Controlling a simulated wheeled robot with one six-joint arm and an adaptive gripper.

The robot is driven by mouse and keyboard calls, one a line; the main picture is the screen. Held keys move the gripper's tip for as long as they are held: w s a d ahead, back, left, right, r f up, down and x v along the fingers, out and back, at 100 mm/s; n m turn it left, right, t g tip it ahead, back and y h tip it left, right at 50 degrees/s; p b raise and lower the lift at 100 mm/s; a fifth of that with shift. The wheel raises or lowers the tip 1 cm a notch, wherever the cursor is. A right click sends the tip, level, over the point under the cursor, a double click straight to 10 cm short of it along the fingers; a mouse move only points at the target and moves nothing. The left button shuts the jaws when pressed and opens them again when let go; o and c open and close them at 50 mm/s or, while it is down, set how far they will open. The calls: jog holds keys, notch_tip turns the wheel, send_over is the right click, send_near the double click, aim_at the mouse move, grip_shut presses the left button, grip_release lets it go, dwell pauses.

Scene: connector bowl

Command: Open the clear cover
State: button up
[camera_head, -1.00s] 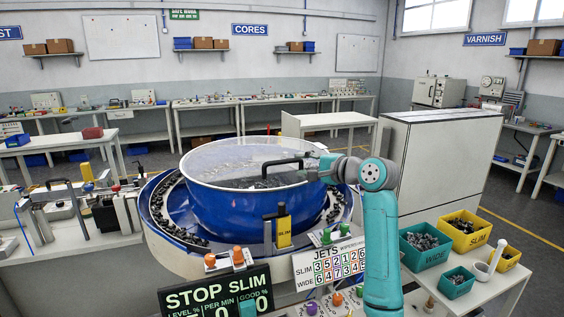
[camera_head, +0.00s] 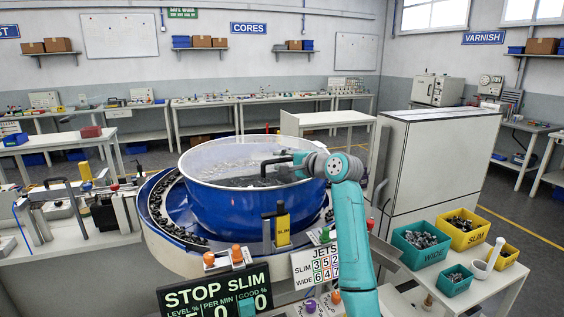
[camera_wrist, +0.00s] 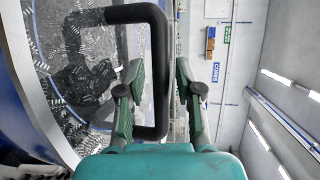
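The clear cover (camera_head: 225,158) lies over the top of the blue bowl (camera_head: 235,208) and appears closed. Its black handle (camera_head: 268,161) stands near the right side of the cover. My gripper (camera_head: 296,158) is at the handle in the head view, with its fingers partly hidden and small. In the wrist view, my gripper (camera_wrist: 159,75) has its green fingers spread, one on each side of the handle's long bar (camera_wrist: 160,60). Gaps show between the bar and the fingers. Small metal parts show through the cover (camera_wrist: 85,50).
A track with dark parts (camera_head: 165,215) rings the bowl. A yellow SLIM post (camera_head: 282,229) and a STOP SLIM display (camera_head: 215,297) stand in front. Teal and yellow bins (camera_head: 420,243) sit on a table at the right. A tall white cabinet (camera_head: 435,175) stands behind my arm.

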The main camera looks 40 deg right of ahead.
grip_shut()
jog(key=d+r+m, duration=0.1)
jog(key=r, duration=0.2)
jog(key=d+r+m+t, duration=0.1)
jog(key=r, duration=0.2)
jog(key=s+d+r+m+t, duration=0.1)
jog(key=d+r, duration=0.1)
jog(key=r, duration=0.2)
jog(key=shift+s+m+y, duration=0.1)
jog(key=shift+m+y, duration=0.3)
jog(key=s+d+r+m+t+h, duration=0.1)
jog(key=s+d+r+m, duration=0.1)
jog(key=d+m, duration=0.3)
jog(key=s+d+r+m+t+h, duration=0.2)
jog(key=d+r+m, duration=0.3)
jog(key=d, duration=0.6)
jog(key=s+d+r+m+t+h, duration=0.1)
jog(key=s+d+r+m, duration=0.2)
jog(key=d, duration=0.5)
jog(key=shift+d+r+m+t, duration=0.3)
jog(key=shift+r+m+t, duration=0.15)
jog(key=shift+m, duration=0.55)
